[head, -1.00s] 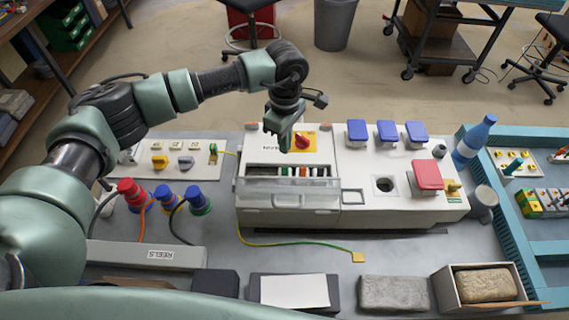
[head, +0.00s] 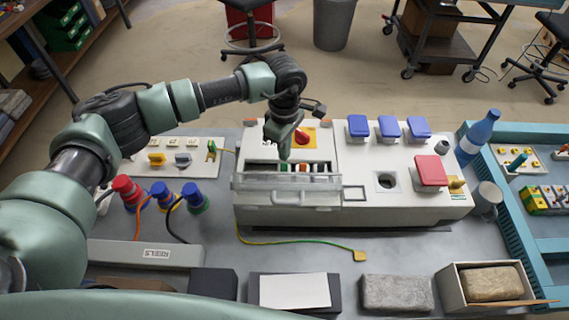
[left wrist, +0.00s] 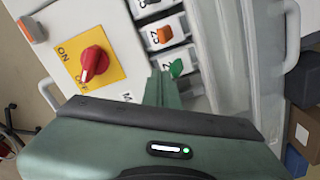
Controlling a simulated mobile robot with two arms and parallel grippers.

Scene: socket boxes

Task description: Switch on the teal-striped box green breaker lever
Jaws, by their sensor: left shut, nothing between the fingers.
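The white socket box (head: 400,212) stands on the bench in the head view; I cannot make out a teal stripe on it. Its breaker compartment holds a row of coloured levers. The green breaker lever (left wrist: 176,68) shows in the left wrist view, beside the orange lever (left wrist: 164,35). A clear cover (head: 275,181) with a handle lies along the compartment's front, leaving the levers exposed at the back. My left gripper (head: 284,157) is shut and empty, pointing down over the row. In the left wrist view its fingertips (left wrist: 158,75) are close beside the green lever; contact cannot be told.
A red rotary switch on a yellow plate (left wrist: 92,62) is close to the gripper. Blue socket lids (head: 388,128) and a red lid (head: 431,172) are to the right. Red and blue plugs (head: 163,196) stand to the left. A green-yellow cable (head: 300,248) lies in front.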

